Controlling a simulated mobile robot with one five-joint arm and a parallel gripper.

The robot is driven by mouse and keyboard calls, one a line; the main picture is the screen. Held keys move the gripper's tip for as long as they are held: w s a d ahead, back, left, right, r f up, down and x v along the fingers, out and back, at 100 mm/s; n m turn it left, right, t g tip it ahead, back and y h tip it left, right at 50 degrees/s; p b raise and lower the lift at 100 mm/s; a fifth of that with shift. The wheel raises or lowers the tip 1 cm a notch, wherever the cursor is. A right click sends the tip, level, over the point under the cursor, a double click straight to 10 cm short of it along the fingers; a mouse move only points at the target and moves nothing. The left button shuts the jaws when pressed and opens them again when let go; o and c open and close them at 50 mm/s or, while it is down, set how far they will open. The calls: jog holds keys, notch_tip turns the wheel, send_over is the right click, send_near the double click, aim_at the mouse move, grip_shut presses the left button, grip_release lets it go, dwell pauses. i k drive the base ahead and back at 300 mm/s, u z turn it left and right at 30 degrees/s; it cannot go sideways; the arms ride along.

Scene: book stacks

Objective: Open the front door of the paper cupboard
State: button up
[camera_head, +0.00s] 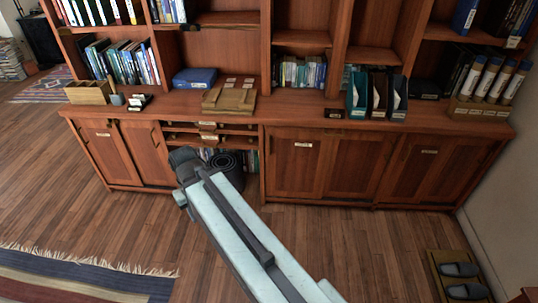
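The wooden cabinet has several cupboard doors below its counter, and all look shut. A left pair (121,155) has a small white label. A middle pair (322,165) and a right pair (428,170) each have a label too. The labels are too small to read, so I cannot tell which is the paper cupboard. My arm reaches from the bottom right up to the open bay between the left and middle doors, and covers part of that bay. I cannot make out my gripper's fingers.
Shallow drawers (208,137) sit above the open bay of books. The counter (290,110) holds boxes, file holders and trays. The floor (350,235) before the doors is mostly clear. Slippers (461,270) lie on a mat at right; a striped rug (75,280) lies at left.

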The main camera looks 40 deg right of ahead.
aim_at(297, 160)
jog(key=z, duration=0.15)
jog(key=i, duration=0.9)
jog(key=u, duration=0.1)
